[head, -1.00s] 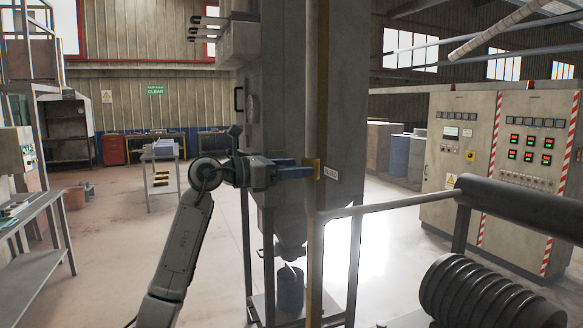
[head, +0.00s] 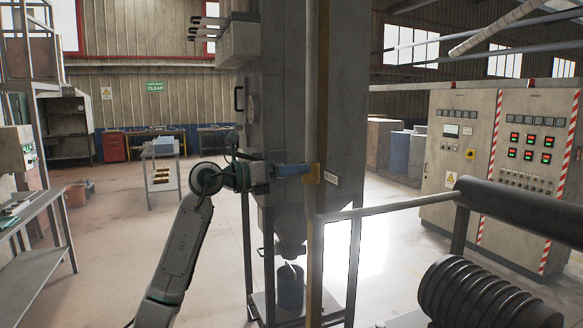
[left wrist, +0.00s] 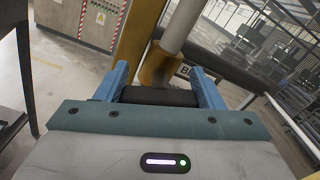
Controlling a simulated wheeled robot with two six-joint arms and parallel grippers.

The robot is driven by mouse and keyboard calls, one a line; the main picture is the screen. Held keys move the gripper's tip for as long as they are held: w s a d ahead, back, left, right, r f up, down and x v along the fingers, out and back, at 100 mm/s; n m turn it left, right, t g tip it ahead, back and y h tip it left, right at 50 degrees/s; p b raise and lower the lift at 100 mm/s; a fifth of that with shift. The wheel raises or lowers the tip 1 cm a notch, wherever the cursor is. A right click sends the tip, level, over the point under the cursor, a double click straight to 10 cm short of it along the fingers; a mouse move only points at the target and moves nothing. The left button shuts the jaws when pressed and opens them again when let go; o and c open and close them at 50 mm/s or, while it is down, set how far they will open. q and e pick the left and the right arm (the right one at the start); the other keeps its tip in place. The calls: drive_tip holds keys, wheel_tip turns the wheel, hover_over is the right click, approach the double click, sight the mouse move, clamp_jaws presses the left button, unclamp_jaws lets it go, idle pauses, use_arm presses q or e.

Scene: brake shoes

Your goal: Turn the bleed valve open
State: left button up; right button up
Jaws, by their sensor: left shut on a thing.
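The bleed valve (head: 315,175) shows as a small yellow piece at the yellow vertical pipe (head: 317,110) in front of the grey machine. A small label plate (head: 330,179) is just right of it. My left gripper (head: 310,173) reaches in from the left and its blue fingers are shut on the valve. In the left wrist view the fingers of the left gripper (left wrist: 162,78) stand on either side of the yellow-brown valve part (left wrist: 155,66), with a partly hidden label (left wrist: 184,71) behind it. The exact turn angle of the valve is hard to tell. My right gripper is out of view.
A pale rail (head: 390,207) runs right from the pipe. A dark roller (head: 525,210) and a stack of black discs (head: 480,293) stand at the near right. A control cabinet (head: 500,150) is farther back. Open floor (head: 190,260) lies left of the machine.

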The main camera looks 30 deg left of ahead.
use_arm(q)
drive_tip(key=n+p, duration=0.2)
drive_tip(key=n, duration=0.1)
drive_tip(key=shift+a+r+n, duration=0.1)
drive_tip(key=shift+r+n, duration=0.05)
drive_tip(key=shift+n, duration=0.25)
drive_tip(key=n+p, duration=0.3)
drive_tip(key=shift+w+n, duration=0.1)
drive_tip(key=shift+n, duration=0.2)
drive_tip(key=n+p, duration=0.4)
drive_tip(key=shift+f+n+p, duration=0.3)
drive_tip(key=shift+n+p, duration=0.9)
drive_tip(key=shift+n, duration=0.1)
drive_tip(key=shift+f, duration=0.1)
drive_tip(key=o, duration=1)
drive_tip(key=shift+a, duration=0.1)
